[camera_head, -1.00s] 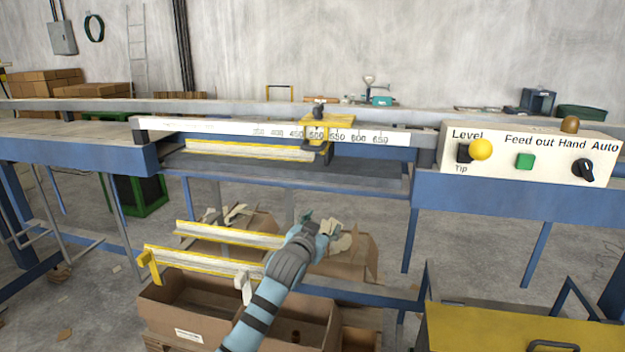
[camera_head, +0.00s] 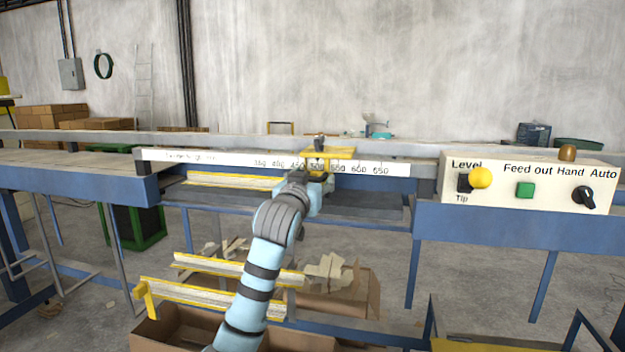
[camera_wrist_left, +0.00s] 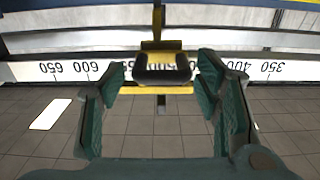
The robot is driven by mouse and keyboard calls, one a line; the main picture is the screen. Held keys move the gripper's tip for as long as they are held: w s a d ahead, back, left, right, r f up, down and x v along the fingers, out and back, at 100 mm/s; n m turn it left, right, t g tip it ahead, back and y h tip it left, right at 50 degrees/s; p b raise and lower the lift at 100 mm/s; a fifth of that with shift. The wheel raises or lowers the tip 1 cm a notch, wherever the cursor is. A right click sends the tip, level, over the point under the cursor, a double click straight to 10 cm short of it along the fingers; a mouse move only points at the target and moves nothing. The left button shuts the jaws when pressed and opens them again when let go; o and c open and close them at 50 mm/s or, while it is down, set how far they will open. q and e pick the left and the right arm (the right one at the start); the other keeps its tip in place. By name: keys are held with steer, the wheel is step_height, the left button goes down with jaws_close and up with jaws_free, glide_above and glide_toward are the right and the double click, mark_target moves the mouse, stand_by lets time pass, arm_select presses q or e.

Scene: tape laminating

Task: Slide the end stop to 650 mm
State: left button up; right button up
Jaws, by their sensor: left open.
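The yellow end stop (camera_head: 343,153) sits on the white scale rail (camera_head: 230,161), near the 500 mark, with 550, 600 and 650 to its right. In the left wrist view the end stop (camera_wrist_left: 161,45) carries a dark handle (camera_wrist_left: 162,68), and the scale reads upside down. My left gripper (camera_head: 316,190) is just below and in front of the end stop, partly hiding it. In the wrist view the open green fingers of this gripper (camera_wrist_left: 162,80) stand on either side of the handle, with gaps; they hold nothing. My right gripper is not in view.
A control panel (camera_head: 530,182) with a yellow knob, a green button and a dark switch stands right of the rail. Yellow-edged bars (camera_head: 215,290) and a cardboard box (camera_head: 180,331) are below. The scale front right of the end stop looks clear.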

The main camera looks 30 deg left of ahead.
arm_select(q)
steer(key=shift+w+a, duration=0.2)
steer(key=shift+w, duration=0.35)
steer(key=shift+c, duration=0.6)
